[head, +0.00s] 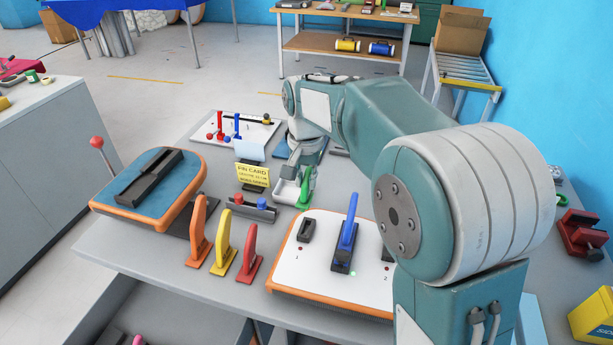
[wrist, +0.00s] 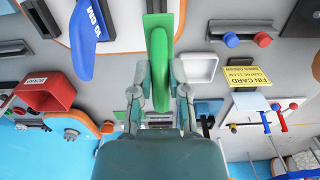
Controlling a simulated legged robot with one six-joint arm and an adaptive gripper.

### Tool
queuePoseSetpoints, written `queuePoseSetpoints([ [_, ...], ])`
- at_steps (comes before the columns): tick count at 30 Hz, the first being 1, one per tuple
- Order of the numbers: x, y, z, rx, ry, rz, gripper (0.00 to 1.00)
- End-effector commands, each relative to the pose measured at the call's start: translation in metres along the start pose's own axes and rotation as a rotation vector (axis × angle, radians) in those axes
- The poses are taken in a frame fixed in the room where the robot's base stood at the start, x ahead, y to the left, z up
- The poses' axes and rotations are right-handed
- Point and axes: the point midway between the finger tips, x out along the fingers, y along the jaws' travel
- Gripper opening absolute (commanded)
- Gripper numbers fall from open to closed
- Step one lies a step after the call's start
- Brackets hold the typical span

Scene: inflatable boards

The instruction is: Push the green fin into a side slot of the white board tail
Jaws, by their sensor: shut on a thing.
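The green fin (head: 305,188) is held by my gripper (head: 297,168), above the table behind the white board tail (head: 320,270). In the wrist view, the green fin (wrist: 160,45) stands between the two fingers of my gripper (wrist: 160,84), with its flat green base at the far end. The white board tail has an orange rim. A dark side slot (head: 306,230) lies at its left, by the mark 1. A blue fin (head: 347,228) stands in the middle slot. The right side slot, near mark 2, is mostly hidden by my arm. The fin is apart from the board.
Orange (head: 199,232), yellow (head: 222,252) and red (head: 249,255) fins stand left of the board. A white tray (head: 286,192) and a rack with red and blue knobs (head: 250,210) are close by. A blue-topped board (head: 185,185) lies at the left.

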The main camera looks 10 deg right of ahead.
Motion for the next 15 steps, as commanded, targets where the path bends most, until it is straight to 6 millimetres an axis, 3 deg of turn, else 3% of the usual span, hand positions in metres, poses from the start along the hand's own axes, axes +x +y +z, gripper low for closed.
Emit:
queuePoseSetpoints([
  [5,0.005,0.001,0.002,0.001,-0.001,0.0,0.0],
  [15,0.034,0.0,0.003,0.001,-0.002,0.002,0.0],
])
